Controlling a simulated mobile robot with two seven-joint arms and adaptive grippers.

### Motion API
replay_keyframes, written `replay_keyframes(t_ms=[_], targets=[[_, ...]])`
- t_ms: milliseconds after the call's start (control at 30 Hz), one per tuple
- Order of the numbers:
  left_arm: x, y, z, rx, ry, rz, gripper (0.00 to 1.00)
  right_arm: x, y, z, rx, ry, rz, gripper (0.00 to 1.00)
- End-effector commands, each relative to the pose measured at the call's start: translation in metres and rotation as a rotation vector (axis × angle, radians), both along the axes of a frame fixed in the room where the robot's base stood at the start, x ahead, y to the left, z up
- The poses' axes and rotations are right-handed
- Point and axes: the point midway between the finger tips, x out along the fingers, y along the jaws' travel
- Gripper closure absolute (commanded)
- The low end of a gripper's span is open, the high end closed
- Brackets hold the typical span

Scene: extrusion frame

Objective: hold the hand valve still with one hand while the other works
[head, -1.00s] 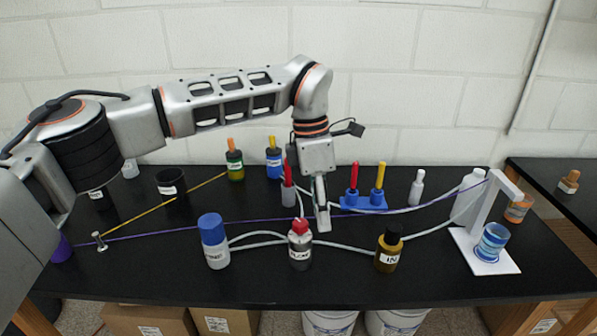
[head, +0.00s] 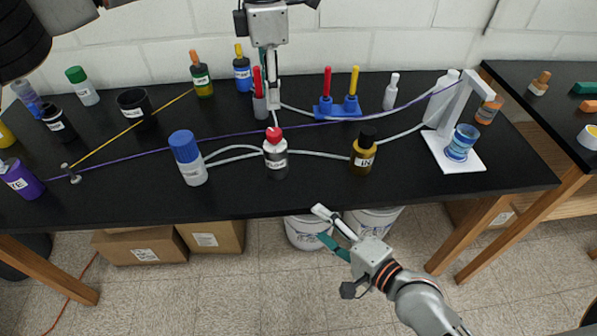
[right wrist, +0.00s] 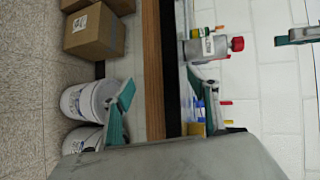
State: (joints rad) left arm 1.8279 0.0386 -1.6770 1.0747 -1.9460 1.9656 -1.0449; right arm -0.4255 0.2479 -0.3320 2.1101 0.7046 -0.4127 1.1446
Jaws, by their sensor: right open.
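The hand valve appears to be the dark-and-grey upright body with a red top (head: 275,155) in the middle of the bench, with pale tubes running to it. Its label is too small to read. In the right wrist view it lies sideways with its red top (right wrist: 237,44). My left gripper (head: 273,98) points down above and behind the valve, apart from it; its fingers overlap, hiding the gap. It also shows in the right wrist view (right wrist: 298,37). My right gripper (head: 322,226) is open and empty, in front of the bench edge; its spread fingers show in the right wrist view (right wrist: 165,92).
A blue-capped bottle (head: 188,158) and a brown bottle (head: 363,152) flank the valve. A blue stand (head: 338,108) holds red and yellow sticks. A white stand (head: 455,158) is at the right. Purple (head: 220,134) and yellow (head: 125,133) cords cross the black bench. Buckets (head: 305,233) stand below.

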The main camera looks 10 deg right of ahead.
Motion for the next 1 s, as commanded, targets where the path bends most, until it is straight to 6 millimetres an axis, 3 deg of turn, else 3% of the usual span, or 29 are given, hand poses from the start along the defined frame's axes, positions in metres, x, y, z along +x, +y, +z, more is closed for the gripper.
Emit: replay_keyframes(t_ms=[100,300,633,1000], targets=[[0.0,0.0,0.0,0.0,0.0,0.0,0.72,0.008,0.018,0.033,0.279,0.111,-0.003,0.41],[0.0,0.0,0.0,0.0,0.0,0.0,0.72,0.027,0.041,0.064,0.692,0.336,-0.005,0.41],[0.0,0.0,0.0,0.0,0.0,0.0,0.72,0.084,0.052,0.072,1.18,0.668,-0.063,0.41],[0.0,0.0,0.0,0.0,0.0,0.0,0.72,0.112,0.056,0.074,1.35,0.789,-0.09,0.41]])
